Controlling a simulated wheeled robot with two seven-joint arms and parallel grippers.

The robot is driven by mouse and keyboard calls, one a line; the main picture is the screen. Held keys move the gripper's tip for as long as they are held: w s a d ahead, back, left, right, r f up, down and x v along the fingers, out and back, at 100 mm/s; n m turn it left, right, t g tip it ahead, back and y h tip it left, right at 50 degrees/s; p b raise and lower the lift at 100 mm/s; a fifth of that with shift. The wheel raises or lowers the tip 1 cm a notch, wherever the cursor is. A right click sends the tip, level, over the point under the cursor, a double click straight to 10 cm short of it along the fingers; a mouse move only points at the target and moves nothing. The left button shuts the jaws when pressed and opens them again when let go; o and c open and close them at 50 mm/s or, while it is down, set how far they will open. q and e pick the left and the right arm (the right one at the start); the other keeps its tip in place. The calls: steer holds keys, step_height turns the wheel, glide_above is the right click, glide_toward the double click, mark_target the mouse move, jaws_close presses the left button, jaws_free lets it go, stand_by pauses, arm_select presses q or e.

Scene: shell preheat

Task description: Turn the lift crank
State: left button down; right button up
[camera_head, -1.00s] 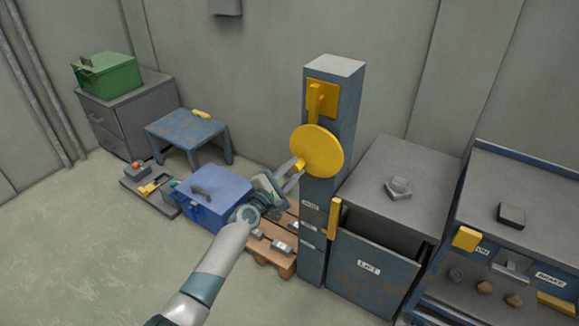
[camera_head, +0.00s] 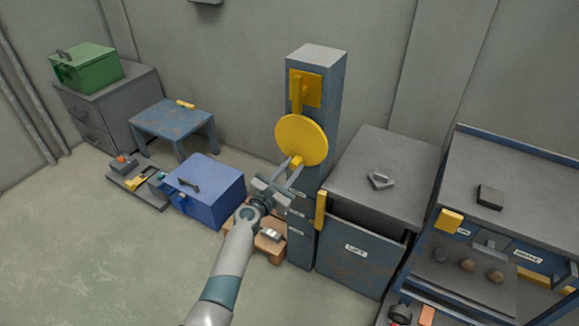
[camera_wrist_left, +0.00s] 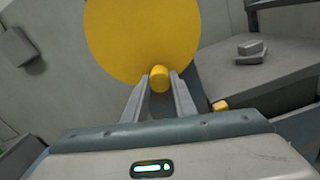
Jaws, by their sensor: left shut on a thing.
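The lift crank is a round yellow disc (camera_head: 302,140) on the front of a blue-grey post (camera_head: 318,80), below a yellow bracket (camera_head: 305,88). A small yellow knob (camera_head: 297,160) sticks out near the disc's lower edge. My left gripper (camera_head: 293,168) reaches up from below and is shut on this knob. In the left wrist view the knob (camera_wrist_left: 160,78) sits between the two grey fingertips, with the disc (camera_wrist_left: 140,35) behind it. My right gripper is in neither view.
A blue box (camera_head: 205,190), a low table (camera_head: 172,120) and a green box (camera_head: 88,70) on a cabinet stand left. Floor at lower left is clear.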

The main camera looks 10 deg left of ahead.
arm_select(q)
steer(key=shift+d+f, duration=0.1)
steer(key=c, duration=1.5)
jaws_free()
steer(key=shift+o, duration=0.2)
steer(key=shift+s, duration=0.1)
steer(key=shift+s+a, duration=0.25)
steer(key=shift+s, duration=0.15)
steer(key=p+v, duration=0.1)
steer(key=v, duration=1.5)
steer(key=shift+s, duration=0.2)
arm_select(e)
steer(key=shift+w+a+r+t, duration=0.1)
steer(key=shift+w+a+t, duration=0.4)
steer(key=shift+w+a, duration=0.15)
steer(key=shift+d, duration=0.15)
